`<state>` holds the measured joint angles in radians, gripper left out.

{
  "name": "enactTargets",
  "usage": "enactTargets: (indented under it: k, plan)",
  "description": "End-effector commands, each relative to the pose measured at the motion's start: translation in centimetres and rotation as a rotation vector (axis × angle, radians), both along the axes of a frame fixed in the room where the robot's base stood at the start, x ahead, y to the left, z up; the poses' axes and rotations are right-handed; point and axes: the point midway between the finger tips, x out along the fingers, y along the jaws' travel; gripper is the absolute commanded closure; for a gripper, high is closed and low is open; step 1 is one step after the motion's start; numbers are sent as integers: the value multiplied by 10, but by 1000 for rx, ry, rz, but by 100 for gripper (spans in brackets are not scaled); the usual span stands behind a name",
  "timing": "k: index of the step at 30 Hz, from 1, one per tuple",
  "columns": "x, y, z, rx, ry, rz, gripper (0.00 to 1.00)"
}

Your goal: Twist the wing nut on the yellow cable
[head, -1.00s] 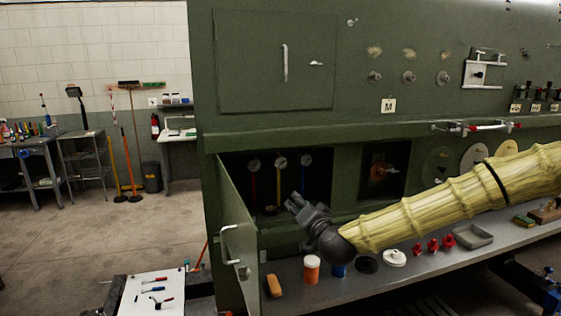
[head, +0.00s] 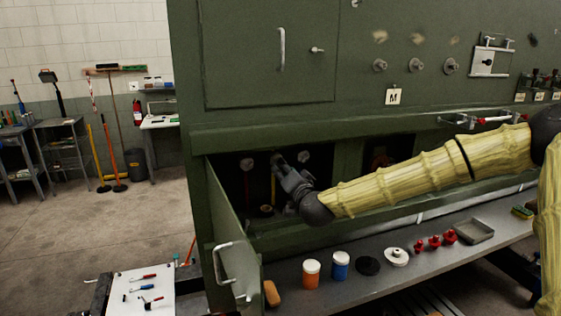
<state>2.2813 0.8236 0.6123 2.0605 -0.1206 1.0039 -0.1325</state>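The compartment (head: 232,175) in the green panel is open, and its inside is dark. The yellow cable (head: 274,190) hangs in it, its lower part running down beside my gripper. My gripper (head: 279,162) reaches into the opening, with its fingertips at the top of the yellow cable. They cover the wing nut there, so I cannot tell whether they touch it or are closed around it. A round fitting (head: 247,164) tops the red cable (head: 246,188) to the left. Another fitting (head: 302,157) shows to the right; the blue cable under it is hidden by my gripper.
The open door (head: 234,235) with its handle stands out at the compartment's left. The ledge below holds an orange jar (head: 311,274), a blue jar (head: 339,265), a black disc (head: 367,266) and a white round part (head: 396,257). The floor to the left is mostly clear.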

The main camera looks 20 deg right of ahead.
Motion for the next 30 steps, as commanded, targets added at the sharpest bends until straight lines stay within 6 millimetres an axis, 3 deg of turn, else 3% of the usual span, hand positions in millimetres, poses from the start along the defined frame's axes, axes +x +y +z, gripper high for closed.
enactTargets:
  k: [15, 29, 30]
  plan:
    - [56, 0, 1, 0, 0, -3, 65]
    - [63, -1, 0, 1, -1, -4, 65]
    - [63, -1, 0, 1, -1, -4, 72]
